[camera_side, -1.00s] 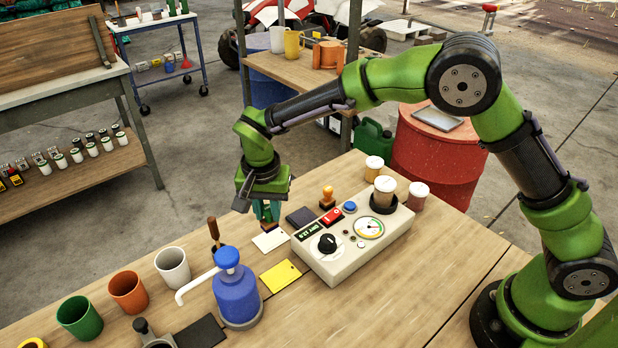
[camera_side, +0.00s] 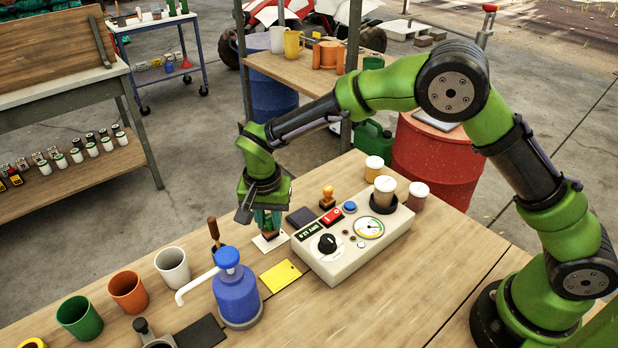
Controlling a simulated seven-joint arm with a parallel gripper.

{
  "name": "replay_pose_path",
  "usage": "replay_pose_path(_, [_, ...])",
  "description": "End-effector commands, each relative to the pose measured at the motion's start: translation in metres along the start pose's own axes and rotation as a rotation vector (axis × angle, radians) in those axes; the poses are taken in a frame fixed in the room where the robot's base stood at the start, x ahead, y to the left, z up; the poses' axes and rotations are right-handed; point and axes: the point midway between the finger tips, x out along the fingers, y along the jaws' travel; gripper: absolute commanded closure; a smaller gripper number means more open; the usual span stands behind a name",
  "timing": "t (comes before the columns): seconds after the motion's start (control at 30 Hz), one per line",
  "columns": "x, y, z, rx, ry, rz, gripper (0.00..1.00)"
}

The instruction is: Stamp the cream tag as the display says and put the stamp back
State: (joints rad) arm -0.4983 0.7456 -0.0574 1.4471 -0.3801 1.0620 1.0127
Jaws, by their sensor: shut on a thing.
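My gripper (camera_side: 267,219) points down over the cream tag and is shut on a stamp (camera_side: 269,235). The fingers hide most of the stamp; only its dark lower part shows. The cream tag (camera_side: 283,238) lies flat on the table, partly covered by the stamp. I cannot tell whether stamp and tag touch. A second stamp (camera_side: 327,196) with an orange handle stands behind the grey box. A dark pad (camera_side: 300,216) lies right of the tag. The display (camera_side: 307,231) on the box has small green text, too small to read surely.
The grey box (camera_side: 338,268) with knob, gauge and buttons is close right of my gripper. A yellow tag (camera_side: 281,276) and a blue pump bottle (camera_side: 237,298) are nearer the camera. Several cups, including a white cup (camera_side: 172,267), stand at left.

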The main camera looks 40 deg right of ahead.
Motion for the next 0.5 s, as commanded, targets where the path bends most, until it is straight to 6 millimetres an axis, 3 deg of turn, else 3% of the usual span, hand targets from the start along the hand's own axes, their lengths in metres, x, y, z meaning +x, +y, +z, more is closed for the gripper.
replay_pose_path(0.5, [0.0044, 0.0001, 0.0006, 0.0, 0.0, 0.001, 0.94])
